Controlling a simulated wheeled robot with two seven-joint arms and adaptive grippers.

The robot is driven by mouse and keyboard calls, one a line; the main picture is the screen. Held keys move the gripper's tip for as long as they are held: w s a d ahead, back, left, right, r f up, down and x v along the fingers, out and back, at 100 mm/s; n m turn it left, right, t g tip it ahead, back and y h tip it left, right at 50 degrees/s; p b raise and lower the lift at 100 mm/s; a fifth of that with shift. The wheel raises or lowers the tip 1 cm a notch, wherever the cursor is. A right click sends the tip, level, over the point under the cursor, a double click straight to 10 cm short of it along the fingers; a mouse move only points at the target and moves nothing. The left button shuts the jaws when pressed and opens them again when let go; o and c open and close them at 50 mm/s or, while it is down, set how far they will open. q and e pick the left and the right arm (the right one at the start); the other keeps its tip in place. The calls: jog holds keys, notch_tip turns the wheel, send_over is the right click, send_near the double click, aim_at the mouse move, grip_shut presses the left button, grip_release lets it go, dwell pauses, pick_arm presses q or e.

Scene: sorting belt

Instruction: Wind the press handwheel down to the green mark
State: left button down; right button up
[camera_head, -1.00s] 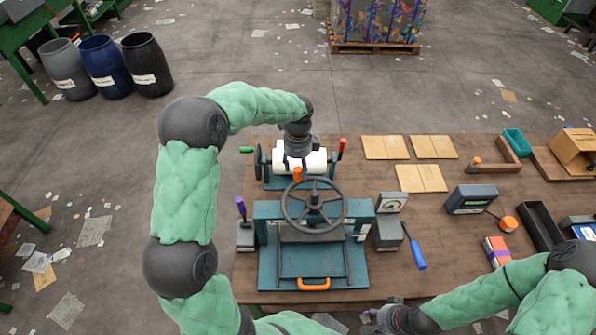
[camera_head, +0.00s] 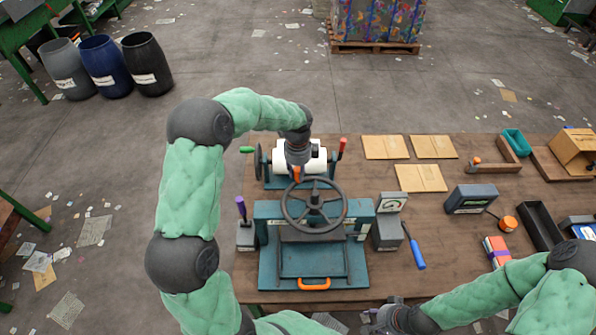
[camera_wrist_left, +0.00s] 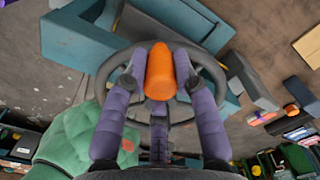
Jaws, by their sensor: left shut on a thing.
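The press (camera_head: 268,262) is a teal frame near the table's front, with a dark handwheel (camera_head: 343,213) on top. The handwheel's orange knob (camera_head: 297,172) is at the wheel's far side in the head view. My left gripper (camera_wrist_left: 160,75) is shut on the orange knob (camera_wrist_left: 161,80), one purple finger on each side, and the dark wheel rim (camera_wrist_left: 232,62) shows behind it. In the head view my left wrist hides most of the grip. My right gripper (camera_head: 378,322) is low at the table's front edge; its fingers are not clear. I cannot make out a green mark on the press.
A white roller machine (camera_head: 316,162) stands behind the press. A grey gauge box (camera_head: 391,203) and a blue-handled tool (camera_head: 415,252) are to its right, a purple-handled lever (camera_head: 241,208) to its left. Cardboard sheets (camera_head: 420,178) lie at the back.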

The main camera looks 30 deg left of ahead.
pick_arm(q)
jog(key=shift+d, duration=0.1)
jog(key=shift+w+d+m+p, duration=0.6)
jog(key=shift+w+m, duration=0.25)
jog(key=shift+m, duration=0.35)
jog(key=w+d+m, duration=0.1)
jog(key=w+d+m+p, duration=0.1)
jog(key=m, duration=0.1)
jog(key=shift+d+m, duration=0.25)
jog(key=shift+m, duration=0.05)
jog(key=d+m, duration=0.1)
jog(key=w+d+m, duration=0.1)
jog(key=m, duration=0.1)
jog(key=shift+d+p, duration=0.2)
jog(key=shift+p, duration=0.1)
jog(key=shift+d+m, duration=0.9)
jog(key=shift+m, duration=0.1)
jog(key=shift+f, duration=0.1)
jog(key=c, duration=1.1)
grip_release()
jog(key=shift+o, duration=0.6)
jog(key=shift+d, duration=0.15)
jog(key=shift+w, duration=0.1)
